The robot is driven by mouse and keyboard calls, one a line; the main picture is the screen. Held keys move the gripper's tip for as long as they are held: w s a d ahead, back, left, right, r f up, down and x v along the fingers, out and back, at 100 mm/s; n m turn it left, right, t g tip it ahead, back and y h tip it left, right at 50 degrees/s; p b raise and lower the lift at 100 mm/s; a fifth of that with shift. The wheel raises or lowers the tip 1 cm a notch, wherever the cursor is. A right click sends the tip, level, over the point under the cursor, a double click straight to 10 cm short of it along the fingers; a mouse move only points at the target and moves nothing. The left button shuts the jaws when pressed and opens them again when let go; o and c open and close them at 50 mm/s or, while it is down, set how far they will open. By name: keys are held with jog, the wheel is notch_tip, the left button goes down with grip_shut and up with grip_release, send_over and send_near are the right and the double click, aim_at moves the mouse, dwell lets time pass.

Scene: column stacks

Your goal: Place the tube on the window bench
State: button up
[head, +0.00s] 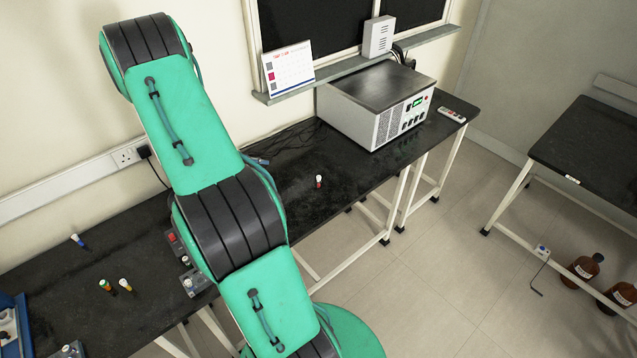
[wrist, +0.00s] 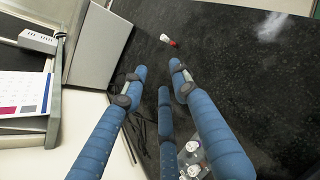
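The window bench (head: 290,215) is a long black-topped bench along the wall under the window. A small tube with a white and a dark red part (head: 318,181) stands on it, right of my arm. A white-and-red tube, seemingly the same one, shows in the wrist view (wrist: 168,40) beyond my fingertips. My gripper (wrist: 159,74) has three blue fingers spread apart, with nothing between them. In the head view my arm hides most of it. Other small tubes, blue-capped (head: 77,240), green-and-orange (head: 105,285) and yellow-and-white (head: 125,285), are on the bench at the left.
A grey-white instrument box (head: 375,105) stands at the bench's back right, with a small remote-like device (head: 452,115) beside it. A sill (head: 350,68) holds a calendar (head: 288,68). Small devices (head: 193,283) sit by my arm. Another black table (head: 590,145) is at the right.

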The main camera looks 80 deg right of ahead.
jog(key=n+g, duration=0.2)
send_near(318, 179)
jog(key=w, duration=0.3)
jog(key=shift+r, duration=0.15)
jog(key=shift+b+x, duration=0.55)
jog(key=shift+x, duration=3.65)
jog(key=shift+s, duration=0.1)
jog(key=shift+f+b+x, duration=0.15)
jog(key=shift+b+x, duration=0.1)
jog(key=shift+x, duration=1.05)
jog(key=shift+f+b+x, duration=0.15)
jog(key=shift+b+x, duration=0.05)
jog(key=shift+x, duration=1.05)
jog(key=c, duration=0.4)
jog(key=shift+c, duration=0.4)
